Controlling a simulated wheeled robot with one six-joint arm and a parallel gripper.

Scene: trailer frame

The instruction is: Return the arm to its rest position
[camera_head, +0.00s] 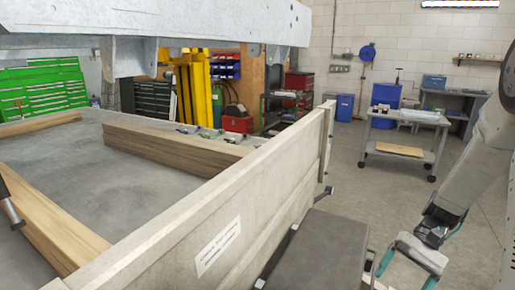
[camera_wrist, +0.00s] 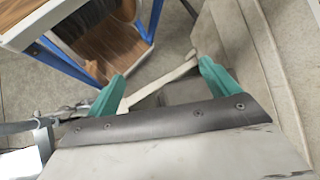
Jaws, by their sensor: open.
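My arm comes down from the right edge of the head view, beside the trailer. My gripper (camera_head: 408,275) hangs at its end in the lower right, pointing down, with its teal fingertips apart. The wrist view shows the two teal fingers of my gripper (camera_wrist: 163,82) spread wide. A pale narrow bar shows in the picture between them; I cannot tell how far beyond the fingers it is. Nothing is visibly held.
The trailer side wall (camera_head: 230,215) runs along the left, with timber planks (camera_head: 170,148) on its bed. A dark grey box-like surface (camera_head: 318,250) lies between wall and gripper. A wheeled cart (camera_head: 405,140) stands behind on open floor. The wrist view shows a blue-legged table (camera_wrist: 55,22).

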